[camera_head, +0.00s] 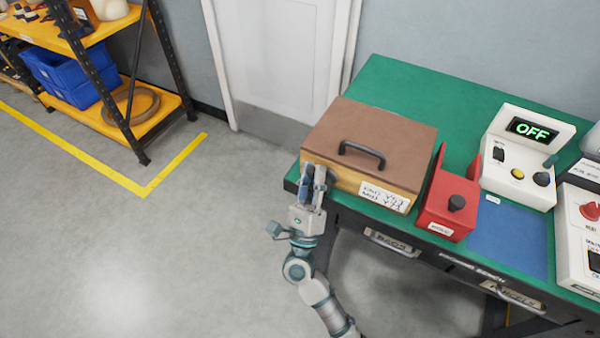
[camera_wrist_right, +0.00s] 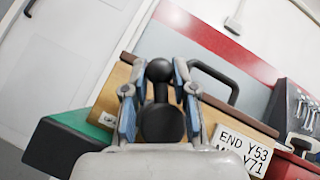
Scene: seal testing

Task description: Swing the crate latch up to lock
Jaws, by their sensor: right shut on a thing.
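The crate (camera_head: 372,137) is a wooden box with a brown lid and a black handle. It sits on the left end of the green bench. Its front carries a white label (camera_head: 384,196), which also shows in the wrist view (camera_wrist_right: 243,150). The dark latch (camera_wrist_right: 160,95) is on the crate's front, with a round knob at its upper end and a larger round part below. My right gripper (camera_head: 314,180) is at the crate's front left, its fingers (camera_wrist_right: 158,92) closed around the latch from both sides. In the head view the fingers mostly hide the latch. My left gripper is out of view.
A white device reading OFF (camera_head: 521,160) is farther right, beyond a blue mat (camera_head: 508,240). The green bench top (camera_head: 400,85) is bare behind the crate. Shelving (camera_head: 110,100) stands at the left.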

